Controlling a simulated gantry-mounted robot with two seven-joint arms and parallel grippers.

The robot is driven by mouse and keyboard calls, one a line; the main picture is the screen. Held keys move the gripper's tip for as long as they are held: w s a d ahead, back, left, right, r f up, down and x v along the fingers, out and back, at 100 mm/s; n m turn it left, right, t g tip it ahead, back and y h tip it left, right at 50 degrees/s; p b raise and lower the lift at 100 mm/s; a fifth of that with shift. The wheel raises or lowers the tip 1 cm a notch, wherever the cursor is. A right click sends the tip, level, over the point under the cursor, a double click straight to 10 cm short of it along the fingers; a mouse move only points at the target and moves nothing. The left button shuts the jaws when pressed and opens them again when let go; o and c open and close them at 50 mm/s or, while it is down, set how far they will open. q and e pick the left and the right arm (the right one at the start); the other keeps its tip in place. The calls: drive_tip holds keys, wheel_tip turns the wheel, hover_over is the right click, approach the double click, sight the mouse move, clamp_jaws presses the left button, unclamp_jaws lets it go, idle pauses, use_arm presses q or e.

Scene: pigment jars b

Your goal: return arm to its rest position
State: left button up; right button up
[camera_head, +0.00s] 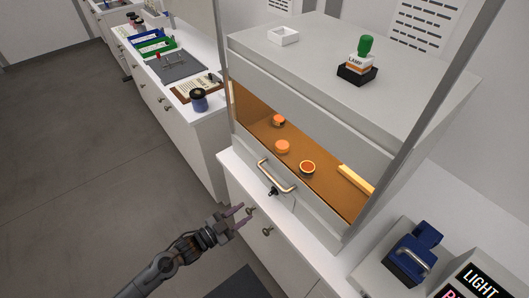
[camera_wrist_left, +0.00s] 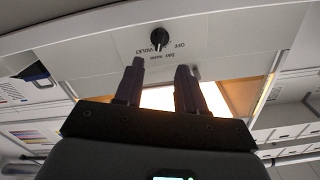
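My left gripper (camera_head: 240,214) is in front of the cabinet, low beside the drawer fronts, with its two fingers apart and nothing between them. In the left wrist view my left gripper (camera_wrist_left: 160,80) also shows open and empty, with a black knob (camera_wrist_left: 159,38) on a white panel beyond the fingertips. The fingers look clear of the cabinet. My right gripper is not in view.
A lit cabinet (camera_head: 290,205) with a metal handle (camera_head: 275,176) stands near the gripper. Inside are several orange-lit jars (camera_head: 307,167). A blue device (camera_head: 412,252) stands at right. A side counter holds a dark jar (camera_head: 198,99). Open floor (camera_head: 90,170) lies left.

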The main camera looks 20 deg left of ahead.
use_arm(q)
drive_tip(key=s+d+n+y, duration=0.35)
drive_tip(key=s+d, duration=0.25)
drive_tip(key=s, duration=0.2)
drive_tip(key=s+a+r+n+g+y+p, duration=0.1)
drive_tip(key=s+a+n+g+y, duration=0.15)
drive_tip(key=s+g, duration=0.45)
drive_tip(key=s+a+r+n+g+y+p, duration=0.1)
drive_tip(key=s+a+r+n+g+y, duration=0.15)
drive_tip(key=s+g, duration=0.45)
wheel_tip(320, 180, up, 22)
drive_tip(key=s+t+p, duration=0.1)
drive_tip(key=t+p, duration=0.1)
drive_tip(key=p, duration=2)
drive_tip(key=shift+s+d, duration=0.15)
drive_tip(key=shift+s, duration=0.25)
drive_tip(key=shift+r+m, duration=0.1)
drive_tip(key=shift+m, duration=0.15)
